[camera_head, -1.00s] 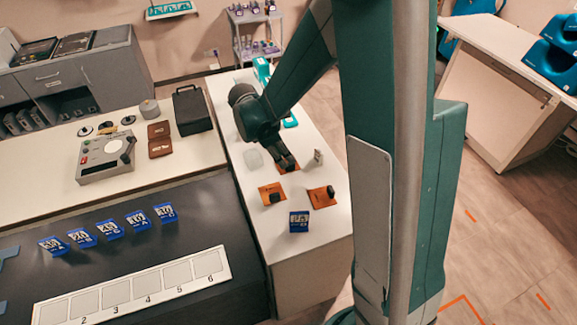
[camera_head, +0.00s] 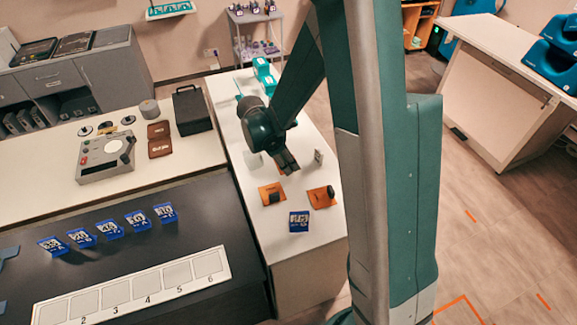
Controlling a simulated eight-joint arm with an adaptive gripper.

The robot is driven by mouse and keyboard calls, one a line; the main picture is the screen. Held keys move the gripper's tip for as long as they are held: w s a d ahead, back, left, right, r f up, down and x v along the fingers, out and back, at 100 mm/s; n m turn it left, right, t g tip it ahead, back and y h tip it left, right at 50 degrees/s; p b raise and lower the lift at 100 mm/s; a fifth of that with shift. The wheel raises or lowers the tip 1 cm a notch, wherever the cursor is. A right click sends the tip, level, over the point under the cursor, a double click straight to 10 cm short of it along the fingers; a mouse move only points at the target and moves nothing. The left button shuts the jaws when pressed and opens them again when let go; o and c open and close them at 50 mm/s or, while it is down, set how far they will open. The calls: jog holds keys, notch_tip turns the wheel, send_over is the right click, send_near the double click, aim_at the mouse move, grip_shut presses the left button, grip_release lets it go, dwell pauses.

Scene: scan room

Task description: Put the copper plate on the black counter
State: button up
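Two copper-orange plates lie on the white counter (camera_head: 258,221): a left plate (camera_head: 264,190) and a right plate (camera_head: 316,203), each with a small dark object on it. A bit of orange (camera_head: 281,156) shows behind my gripper, mostly hidden; it may be a third plate. My gripper (camera_head: 288,168) points down above the white counter, just beyond the two plates. Its fingers are small and dark, so I cannot tell whether they are open or hold anything. The black counter (camera_head: 100,265) is at the lower left.
Several blue-labelled boxes (camera_head: 109,230) and a numbered white strip (camera_head: 140,292) are on the black counter. Another blue box (camera_head: 299,222) stands at the white counter's near end. A clear container (camera_head: 253,160) is left of my gripper. A black case (camera_head: 191,110) stands farther left.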

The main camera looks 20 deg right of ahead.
jog(key=shift+d+f, duration=0.15)
jog(key=shift+f, duration=0.25)
grip_shut()
